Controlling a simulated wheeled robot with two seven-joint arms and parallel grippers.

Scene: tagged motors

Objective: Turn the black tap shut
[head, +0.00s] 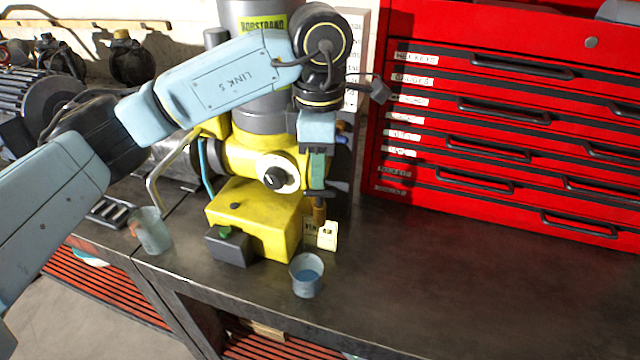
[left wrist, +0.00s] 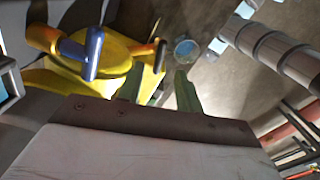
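A yellow machine (head: 255,215) stands on the dark workbench. On its right side, a brass-coloured spout (head: 319,210) points down, with a black lever, which I take for the black tap (head: 338,186), just above it. In the left wrist view the black tap (left wrist: 161,52) lies ahead, roughly between the finger directions. My left gripper (head: 318,182) comes down from above close to the tap. Its green fingers are apart in the left wrist view (left wrist: 159,85), with nothing seen between them. Whether a finger touches the lever is unclear. My right gripper is not in view.
A cup with bluish liquid (head: 306,277) stands below the spout. A blue handle (left wrist: 88,52) is on the machine near my gripper. A clear cup (head: 150,232) stands to the left. A red drawer cabinet (head: 510,190) is behind right; the bench front right is clear.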

